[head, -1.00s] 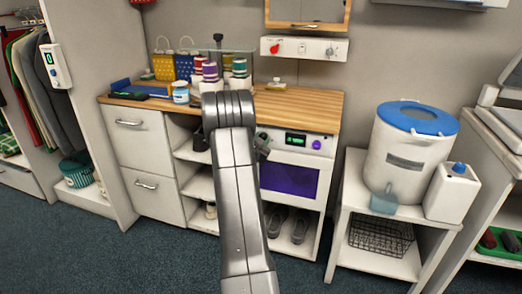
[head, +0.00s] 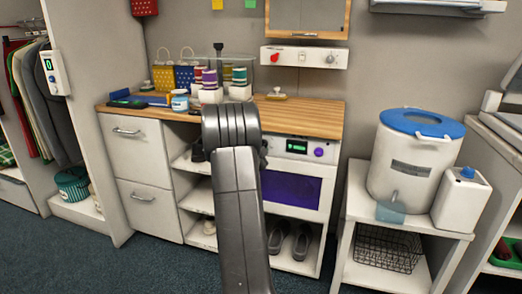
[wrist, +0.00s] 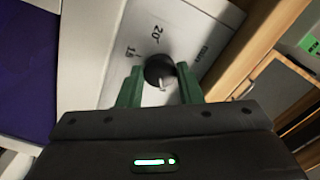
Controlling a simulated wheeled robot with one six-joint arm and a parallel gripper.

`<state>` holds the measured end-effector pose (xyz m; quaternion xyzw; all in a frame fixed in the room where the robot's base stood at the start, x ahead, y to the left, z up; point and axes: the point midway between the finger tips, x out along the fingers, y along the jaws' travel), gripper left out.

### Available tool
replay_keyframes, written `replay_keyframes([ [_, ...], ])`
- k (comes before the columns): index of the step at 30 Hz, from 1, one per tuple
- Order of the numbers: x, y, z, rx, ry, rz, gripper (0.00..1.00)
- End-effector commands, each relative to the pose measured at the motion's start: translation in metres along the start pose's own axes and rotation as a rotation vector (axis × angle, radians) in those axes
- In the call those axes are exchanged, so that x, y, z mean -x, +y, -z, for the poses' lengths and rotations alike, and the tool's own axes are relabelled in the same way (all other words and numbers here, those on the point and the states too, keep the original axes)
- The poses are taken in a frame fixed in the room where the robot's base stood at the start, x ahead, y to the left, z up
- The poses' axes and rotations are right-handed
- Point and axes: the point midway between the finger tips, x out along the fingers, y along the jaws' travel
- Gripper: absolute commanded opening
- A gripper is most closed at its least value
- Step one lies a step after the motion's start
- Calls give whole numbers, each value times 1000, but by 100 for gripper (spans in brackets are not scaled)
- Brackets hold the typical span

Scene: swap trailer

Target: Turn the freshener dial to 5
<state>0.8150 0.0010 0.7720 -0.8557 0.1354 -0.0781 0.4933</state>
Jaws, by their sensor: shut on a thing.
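A round black dial (wrist: 158,70) stands on a white panel (wrist: 95,50) in the wrist view. I take it to be the freshener dial. Printed marks "15" and "20" show beside it, and another label farther right is too blurred to read. A small white mark shows at the dial's near edge; the exact setting cannot be told. My gripper (wrist: 160,76) has its two green fingers on either side of the dial, shut on it. In the head view my arm hides the dial and most of the gripper, in front of the white cabinet front (head: 331,149).
The cabinet front carries a green display (head: 297,146) and a purple knob (head: 319,152), above a purple window (head: 291,189). The wooden counter (head: 310,115) above holds spools and jars. A wall panel with a red knob (head: 276,57) hangs higher. A white bin (head: 408,165) stands right.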

Motion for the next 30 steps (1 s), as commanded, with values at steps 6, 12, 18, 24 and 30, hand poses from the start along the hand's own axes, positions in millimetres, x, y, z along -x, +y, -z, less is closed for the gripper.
replay_keyframes([
  [6, 0, 0, 1, -3, 1, 0, 10],
  [12, 0, 0, 1, -2, 1, 0, 42],
  [18, 0, 0, 0, -2, 1, 0, 54],
  [24, 2, 0, 0, -1, 0, 0, 54],
  [30, 25, -1, 0, -1, -2, -1, 54],
])
